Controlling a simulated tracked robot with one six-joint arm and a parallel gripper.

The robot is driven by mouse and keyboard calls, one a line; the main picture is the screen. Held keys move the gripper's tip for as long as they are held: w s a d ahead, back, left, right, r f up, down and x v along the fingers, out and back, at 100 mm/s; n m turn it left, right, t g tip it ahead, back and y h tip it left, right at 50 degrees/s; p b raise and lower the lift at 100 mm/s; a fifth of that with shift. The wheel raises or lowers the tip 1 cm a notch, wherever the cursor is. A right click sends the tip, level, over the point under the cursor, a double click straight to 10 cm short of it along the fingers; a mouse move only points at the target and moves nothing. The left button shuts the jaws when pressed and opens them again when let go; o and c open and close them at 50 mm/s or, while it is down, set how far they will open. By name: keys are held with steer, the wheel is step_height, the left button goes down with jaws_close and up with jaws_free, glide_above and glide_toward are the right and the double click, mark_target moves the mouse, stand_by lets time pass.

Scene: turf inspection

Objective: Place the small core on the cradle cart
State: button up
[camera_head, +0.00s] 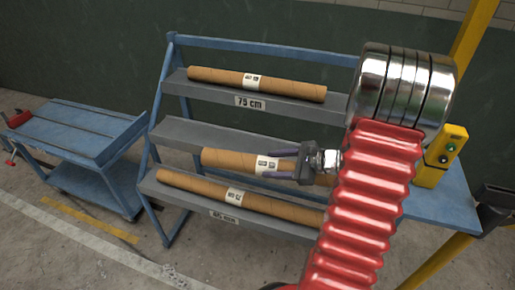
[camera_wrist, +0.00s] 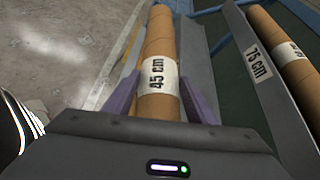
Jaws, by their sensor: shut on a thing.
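The small core (camera_head: 235,160) is a brown cardboard tube with a white label at its middle. In the wrist view it (camera_wrist: 158,45) reads 45 cm. My gripper (camera_head: 283,165) is shut on it around the label, with purple-grey fingers on both sides, also in the wrist view (camera_wrist: 158,100). The core overlaps the front edge of the middle shelf; I cannot tell if it touches the shelf. My gripper and arm hide its right part.
The blue rack holds a long core (camera_head: 255,84) on its top shelf, labelled 75 cm (camera_head: 250,102), and another core (camera_head: 235,197) on its bottom shelf. A red clamp-like part (camera_head: 18,118) sits at the cart's left end. Concrete floor (camera_head: 90,240) in front is clear.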

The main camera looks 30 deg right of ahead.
steer(key=w+a+f+n+g+y, duration=0.1)
steer(key=w+a+f+n+y, duration=0.1)
steer(key=a+f, duration=0.5)
steer(key=w+a+f+n+g+y, duration=0.2)
steer(key=w+a+f, duration=0.3)
steer(key=a, duration=1.2)
step_height(320, 180, down, 2)
steer(key=shift+a+f+n+g, duration=0.2)
steer(key=shift+a+n+g, duration=0.15)
steer(key=shift+n, duration=0.15)
